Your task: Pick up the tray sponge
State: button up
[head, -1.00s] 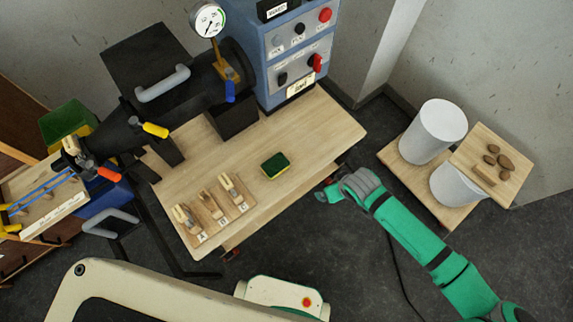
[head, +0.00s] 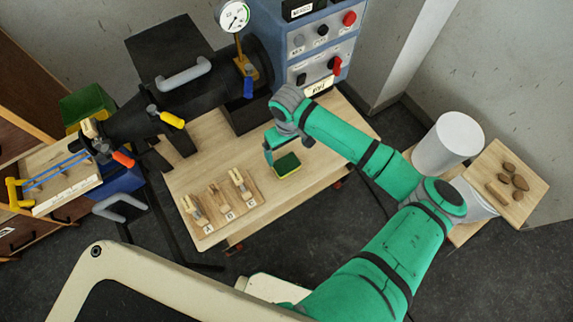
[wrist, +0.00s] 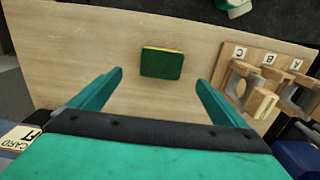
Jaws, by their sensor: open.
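The tray sponge (head: 286,166) is a small block with a dark green top and a yellow layer below. It lies on the wooden table (head: 330,172). In the wrist view the sponge (wrist: 162,64) is ahead of my fingertips, roughly midway between them. My gripper (head: 270,148) is just to the upper left of the sponge in the head view. In the wrist view my gripper (wrist: 158,80) has its two green fingers wide apart with nothing between them. The sponge appears apart from both fingers.
A wooden board with several labelled wooden holders (head: 222,201) stands left of the sponge. The blue control box (head: 318,50) and black machine (head: 185,85) stand behind. A white cylinder (head: 447,143) and small board with brown lumps (head: 507,182) are at right.

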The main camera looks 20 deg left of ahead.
aim_at(286, 164)
notch_tip(286, 164, down, 10)
jog(key=shift+s+a+r, duration=0.1)
jog(key=shift+a, duration=0.05)
dwell(0.4)
jog(key=shift+c, duration=0.3)
jog(key=c, duration=1.1)
jog(key=shift+c, duration=0.2)
jog(key=shift+r, duration=0.55)
notch_tip(286, 164, up, 2)
jog(key=shift+r, duration=0.15)
jog(key=s+d+r, duration=0.3)
jog(key=s+r, duration=0.6)
jog(key=s, duration=0.4)
jog(key=shift+s+d+r, duration=0.2)
jog(key=shift+d+r, duration=0.1)
jog(key=shift+d, duration=0.1)
